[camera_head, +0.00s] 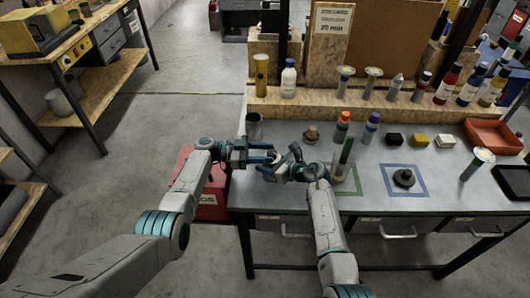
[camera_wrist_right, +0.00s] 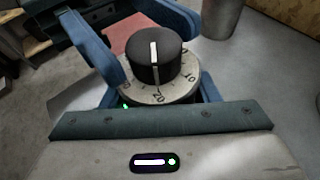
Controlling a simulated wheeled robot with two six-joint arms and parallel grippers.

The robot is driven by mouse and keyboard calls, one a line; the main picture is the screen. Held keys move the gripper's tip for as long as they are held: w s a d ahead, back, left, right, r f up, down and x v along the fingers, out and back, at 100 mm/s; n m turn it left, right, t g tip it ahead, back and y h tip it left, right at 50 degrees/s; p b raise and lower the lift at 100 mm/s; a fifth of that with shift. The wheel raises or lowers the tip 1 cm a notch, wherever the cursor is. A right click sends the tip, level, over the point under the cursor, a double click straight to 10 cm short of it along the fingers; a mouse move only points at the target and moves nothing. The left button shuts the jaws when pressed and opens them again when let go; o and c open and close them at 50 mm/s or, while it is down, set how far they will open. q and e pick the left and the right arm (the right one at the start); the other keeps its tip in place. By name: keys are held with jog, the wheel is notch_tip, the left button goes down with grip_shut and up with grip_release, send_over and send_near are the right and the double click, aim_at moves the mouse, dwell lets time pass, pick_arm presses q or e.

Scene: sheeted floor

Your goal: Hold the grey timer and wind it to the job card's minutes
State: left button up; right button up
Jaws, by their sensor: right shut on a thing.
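The timer (camera_wrist_right: 180,95) has a pale numbered dial and a black knob (camera_wrist_right: 155,55) with a white line. A white mark on the knob's near side comes down close to the number 20; 10 shows to the right. My right gripper (camera_head: 288,170) is shut on the timer, above the bench's left end. My left gripper (camera_head: 268,158) is close beside it from the left, fingers apart around the timer's side; I cannot tell whether they touch the knob. The job card (camera_head: 333,22) on the wooden board seems to read 20 MIN.
A red box (camera_head: 207,190) stands left below.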

pick_arm(q)
jog(key=shift+o, duration=0.5)
jog(key=shift+a, duration=0.35)
jog(key=a, duration=1.1)
jog(key=shift+a, duration=0.2)
jog(key=shift+w, duration=0.1)
pick_arm(e)
jog(key=o, duration=1.1)
jog(key=shift+o, duration=0.2)
